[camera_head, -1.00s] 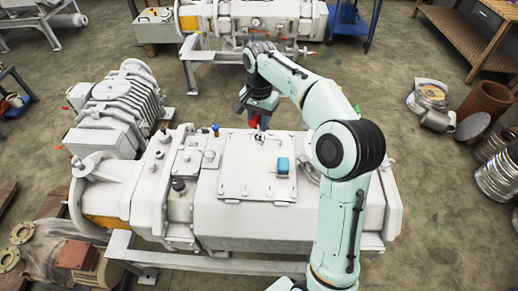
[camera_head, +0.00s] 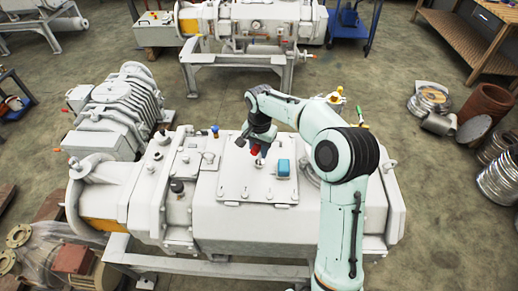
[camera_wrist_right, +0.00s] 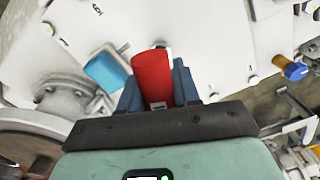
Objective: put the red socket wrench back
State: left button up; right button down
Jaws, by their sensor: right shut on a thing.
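The red socket wrench (camera_head: 254,149) is held in my right gripper (camera_head: 257,151) over the flat top plate of the white vacuum pump (camera_head: 235,225). In the right wrist view the red wrench handle (camera_wrist_right: 152,76) sits between the dark blue fingers of the shut gripper (camera_wrist_right: 158,88). The wrench's lower end looks close to the plate, but I cannot tell whether it touches. A blue block (camera_head: 283,168) lies on the plate just right of the wrench and also shows in the wrist view (camera_wrist_right: 107,69). My left gripper is out of view.
A grey motor unit (camera_head: 115,110) stands at the pump's far left. A second white machine (camera_head: 255,25) stands behind. A wooden workbench (camera_head: 462,40) and metal rings and drums (camera_head: 485,105) are at the right. The floor between the machines is clear.

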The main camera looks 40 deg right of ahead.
jog(key=shift+f, duration=0.1)
jog(key=c, duration=0.8)
grip_release()
notch_tip(320, 180, up, 12)
jog(key=shift+r+p, duration=0.15)
jog(key=shift+p, duration=0.75)
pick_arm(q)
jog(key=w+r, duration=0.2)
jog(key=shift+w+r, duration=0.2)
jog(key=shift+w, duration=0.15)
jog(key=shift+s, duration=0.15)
pick_arm(e)
jog(key=shift+s, duration=0.1)
